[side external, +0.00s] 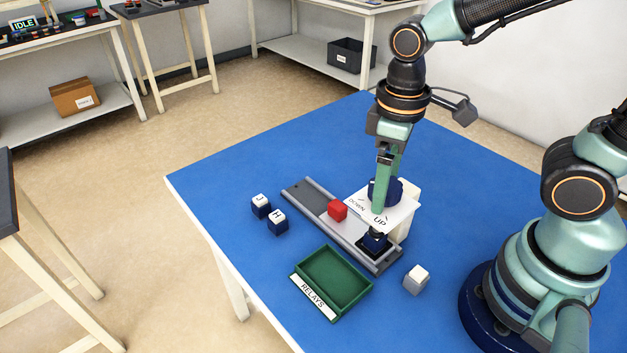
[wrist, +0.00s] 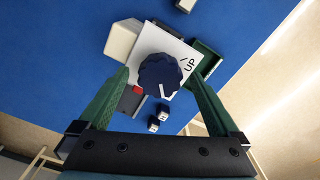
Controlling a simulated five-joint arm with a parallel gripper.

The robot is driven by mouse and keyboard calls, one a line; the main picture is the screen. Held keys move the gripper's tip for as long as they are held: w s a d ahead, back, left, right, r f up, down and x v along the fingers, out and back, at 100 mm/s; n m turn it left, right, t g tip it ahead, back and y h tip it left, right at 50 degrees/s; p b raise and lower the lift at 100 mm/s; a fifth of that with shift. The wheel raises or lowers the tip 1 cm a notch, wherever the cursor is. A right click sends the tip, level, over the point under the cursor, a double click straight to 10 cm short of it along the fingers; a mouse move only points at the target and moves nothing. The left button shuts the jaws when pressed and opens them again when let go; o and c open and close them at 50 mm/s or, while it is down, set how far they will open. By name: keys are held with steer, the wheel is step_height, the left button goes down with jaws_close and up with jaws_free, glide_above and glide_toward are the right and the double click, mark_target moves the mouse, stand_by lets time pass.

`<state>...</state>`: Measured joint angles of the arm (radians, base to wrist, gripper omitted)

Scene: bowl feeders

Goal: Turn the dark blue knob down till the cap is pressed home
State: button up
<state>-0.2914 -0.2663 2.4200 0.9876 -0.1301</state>
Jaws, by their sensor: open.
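The dark blue knob (side external: 378,188) sits on a white plate (side external: 398,215) marked UP and DOWN. In the wrist view the ridged knob (wrist: 158,72) shows a white mark near its lower edge. My gripper (side external: 383,198) reaches down at the knob from above. In the wrist view my gripper (wrist: 159,75) is open, with one green finger on each side of the knob and gaps showing between. Under the plate, a dark press part (side external: 376,240) stands over the grey rail (side external: 315,208). The cap there is mostly hidden, so its seating cannot be told.
The blue table is clear behind.

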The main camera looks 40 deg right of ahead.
steer(key=shift+r, duration=0.15)
step_height(320, 180, up, 12)
stand_by(0.4)
steer(key=w+d+f+m+t, duration=0.3)
steer(key=d+m+t, duration=0.1)
steer(key=d, duration=0.3)
steer(key=shift+w+d+m+t, duration=0.25)
steer(key=shift+m+t, duration=0.15)
steer(key=shift+t, duration=0.4)
